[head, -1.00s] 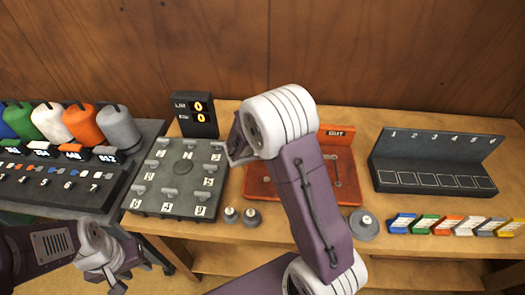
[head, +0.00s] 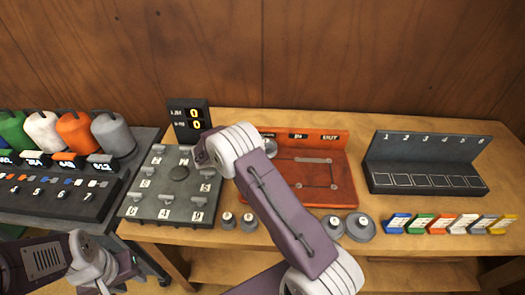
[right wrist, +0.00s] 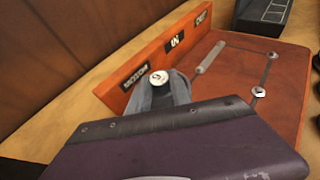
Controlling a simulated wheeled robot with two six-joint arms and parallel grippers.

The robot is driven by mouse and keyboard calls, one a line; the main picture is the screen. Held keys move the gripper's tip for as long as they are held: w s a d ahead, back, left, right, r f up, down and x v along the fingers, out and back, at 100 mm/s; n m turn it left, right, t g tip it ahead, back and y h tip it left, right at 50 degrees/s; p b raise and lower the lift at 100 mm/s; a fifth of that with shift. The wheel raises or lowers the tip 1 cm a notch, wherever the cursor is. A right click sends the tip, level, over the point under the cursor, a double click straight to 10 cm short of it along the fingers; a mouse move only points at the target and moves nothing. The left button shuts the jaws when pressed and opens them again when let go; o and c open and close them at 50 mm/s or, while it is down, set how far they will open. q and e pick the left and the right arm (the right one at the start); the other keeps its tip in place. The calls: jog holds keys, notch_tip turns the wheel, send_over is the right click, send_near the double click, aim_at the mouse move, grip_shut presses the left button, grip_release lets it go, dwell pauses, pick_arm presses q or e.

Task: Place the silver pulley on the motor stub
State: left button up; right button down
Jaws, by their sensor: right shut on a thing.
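The red drive board (head: 335,187) stands on the bench with labels along its back wall; it also fills the right of the right wrist view (right wrist: 282,120). My right gripper (right wrist: 159,92) is shut on the silver pulley (right wrist: 158,78), whose pale cap shows between the grey fingers, near the MOTOR label. The motor stub is hidden, so I cannot tell whether the pulley touches it. In the head view my right wrist covers the board's left end and hides the fingers. My left gripper (head: 122,268) hangs at the lower left, away from the board; its jaw opening is unclear.
Several grey pulleys stand before the board, two small ones (head: 238,221) and two larger ones (head: 347,228). A grey numbered panel (head: 172,190) is left of the board. A dark slotted rack (head: 425,165) and coloured tags (head: 450,223) lie to the right.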

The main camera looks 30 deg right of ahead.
notch_tip(320, 180, down, 4)
jog(key=shift+f, duration=0.15)
jog(key=c, duration=1.2)
grip_release()
jog(key=shift+o, duration=0.2)
